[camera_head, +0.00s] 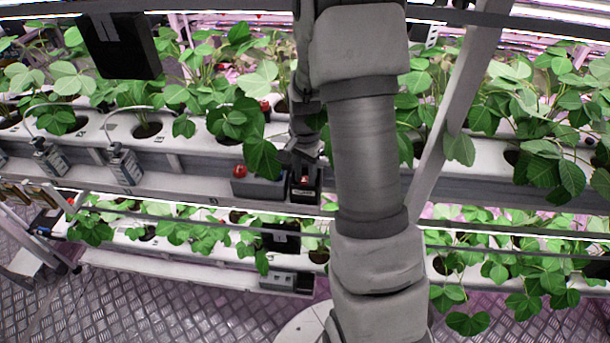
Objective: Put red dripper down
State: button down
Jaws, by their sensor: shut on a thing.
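My gripper (301,160) is small in the view, left of my own arm, and points down at the shelf edge of the upper rack. It is shut on a small red thing, which I take for the red dripper (304,180). The red dripper shows just below the fingertips, at the mouth of a narrow black box (306,194). I cannot tell whether it touches the box. A second small red thing (239,170) lies on a wider grey box (258,188) just to the left. My arm hides the area right of the gripper.
White planting troughs (190,150) with leafy plants run across the rack, above and below. A leaf (262,158) hangs close left of the gripper. A slanted grey post (455,110) is right of my arm.

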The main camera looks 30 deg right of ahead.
jog(key=shift+f+b, duration=0.5)
jog(key=shift+f, duration=0.1)
jog(key=c, duration=0.8)
grip_release()
